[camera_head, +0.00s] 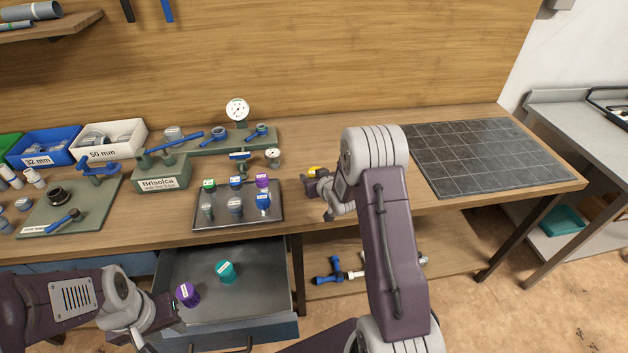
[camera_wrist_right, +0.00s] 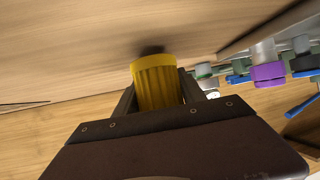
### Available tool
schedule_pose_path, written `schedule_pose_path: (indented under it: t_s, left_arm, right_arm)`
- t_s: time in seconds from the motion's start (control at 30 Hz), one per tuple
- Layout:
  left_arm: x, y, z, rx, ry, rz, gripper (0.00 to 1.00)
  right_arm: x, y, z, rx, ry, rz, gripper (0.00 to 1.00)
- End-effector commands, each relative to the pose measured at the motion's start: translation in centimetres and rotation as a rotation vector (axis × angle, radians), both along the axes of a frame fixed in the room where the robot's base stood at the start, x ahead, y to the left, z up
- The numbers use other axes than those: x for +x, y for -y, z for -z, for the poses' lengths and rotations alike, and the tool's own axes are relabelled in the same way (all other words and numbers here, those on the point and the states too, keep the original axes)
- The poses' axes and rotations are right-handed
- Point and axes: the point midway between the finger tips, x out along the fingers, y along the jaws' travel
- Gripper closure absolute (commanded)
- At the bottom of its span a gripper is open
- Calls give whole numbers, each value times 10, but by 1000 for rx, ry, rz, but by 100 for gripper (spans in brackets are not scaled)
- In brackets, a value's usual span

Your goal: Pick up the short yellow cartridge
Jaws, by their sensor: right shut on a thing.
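The short yellow cartridge (camera_wrist_right: 155,84) is between the two fingers of my right gripper (camera_wrist_right: 158,97), which is shut on it. Its ribbed yellow body sticks out past the fingertips. In the head view only a bit of its yellow top (camera_head: 314,170) shows beside my right gripper (camera_head: 316,184), over the bench right of the dark tray. I cannot tell whether it still touches the bench. My left gripper (camera_head: 172,312) is low at the left, by a purple-capped cartridge (camera_head: 188,294) in the open drawer; its jaw opening is unclear.
A dark tray (camera_head: 272,216) holds several capped cartridges. A teal-capped cartridge (camera_head: 226,271) lies in the open drawer (camera_head: 200,260). A green Brisolca block (camera_head: 160,180) and a gauge (camera_head: 237,110) stand behind. A dark tiled mat (camera_head: 480,155) at the right is clear.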

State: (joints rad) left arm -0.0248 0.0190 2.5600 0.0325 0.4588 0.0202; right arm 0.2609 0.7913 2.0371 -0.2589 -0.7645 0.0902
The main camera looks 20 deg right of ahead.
Motion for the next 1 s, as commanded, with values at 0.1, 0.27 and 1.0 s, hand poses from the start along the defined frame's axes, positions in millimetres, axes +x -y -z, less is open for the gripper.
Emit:
schedule_pose_path:
  t_s: [0.1, 0.27, 1.0]
  left_arm:
    - [0, 0, -2, 0, 0, 0, 64]
    - [0, 0, -4, 0, 0, 0, 64]
    - [0, 0, -22, 0, 0, 0, 64]
  right_arm:
    - [1, 0, -24, -2, 8, 0, 97]
    - [-8, 30, -47, -2, 5, 6, 97]
    - [-33, 112, -97, -1, 2, 0, 97]
